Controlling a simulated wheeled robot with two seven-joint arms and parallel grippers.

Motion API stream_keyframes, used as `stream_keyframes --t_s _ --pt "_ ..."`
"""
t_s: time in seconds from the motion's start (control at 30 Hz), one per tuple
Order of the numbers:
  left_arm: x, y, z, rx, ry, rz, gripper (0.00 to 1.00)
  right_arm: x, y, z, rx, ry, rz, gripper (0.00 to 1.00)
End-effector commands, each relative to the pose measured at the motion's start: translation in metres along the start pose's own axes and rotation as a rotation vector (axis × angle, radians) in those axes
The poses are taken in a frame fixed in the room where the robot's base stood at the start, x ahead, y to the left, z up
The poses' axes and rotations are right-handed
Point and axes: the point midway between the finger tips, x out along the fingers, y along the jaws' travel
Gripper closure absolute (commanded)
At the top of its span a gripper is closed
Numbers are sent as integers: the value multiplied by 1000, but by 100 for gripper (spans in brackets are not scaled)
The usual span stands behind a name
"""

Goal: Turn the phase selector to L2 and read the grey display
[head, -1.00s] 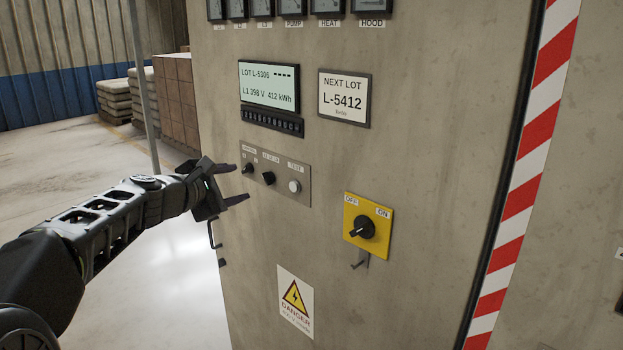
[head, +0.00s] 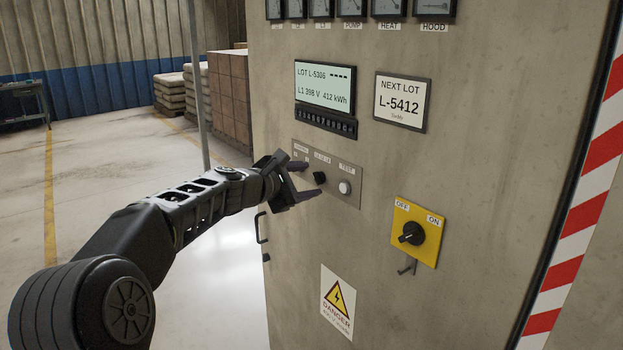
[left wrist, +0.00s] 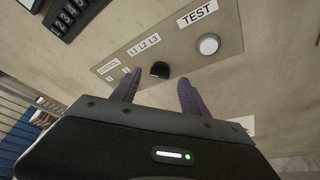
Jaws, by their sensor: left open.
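The phase selector (head: 319,178) is a small black knob on the grey control strip; in the left wrist view the knob (left wrist: 160,70) sits under the label L1 L2 L3. My left gripper (head: 314,180) is open, with one finger above and one below the selector in the head view. In the left wrist view its fingertips (left wrist: 158,80) stand either side of the knob, just short of it, with no clear contact. The grey display (head: 324,86) reads LOT L-5306, dashes, L1 398 V 412 kWh. The CONTROL knob is hidden behind a finger. My right gripper is out of view.
A white TEST button (head: 344,187) is right of the selector. A yellow OFF/ON switch (head: 413,232) is lower right, with a hook below. A NEXT LOT L-5412 plate (head: 401,101) is beside the display. A cabinet handle (head: 261,228) is below the gripper. Open floor lies left.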

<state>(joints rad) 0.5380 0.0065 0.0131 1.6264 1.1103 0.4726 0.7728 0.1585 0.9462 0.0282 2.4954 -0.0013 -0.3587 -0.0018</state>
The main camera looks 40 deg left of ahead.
Motion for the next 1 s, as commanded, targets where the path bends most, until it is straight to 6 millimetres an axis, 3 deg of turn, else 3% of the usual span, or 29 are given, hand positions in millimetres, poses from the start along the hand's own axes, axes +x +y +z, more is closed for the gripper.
stream_keyframes --t_s 0.2,0.5,1.0 --pt "22 0 1 -1 -1 -1 47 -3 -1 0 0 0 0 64" --pt "24 0 0 0 0 0 48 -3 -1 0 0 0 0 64" --pt "24 0 0 0 0 0 89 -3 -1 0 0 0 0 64"
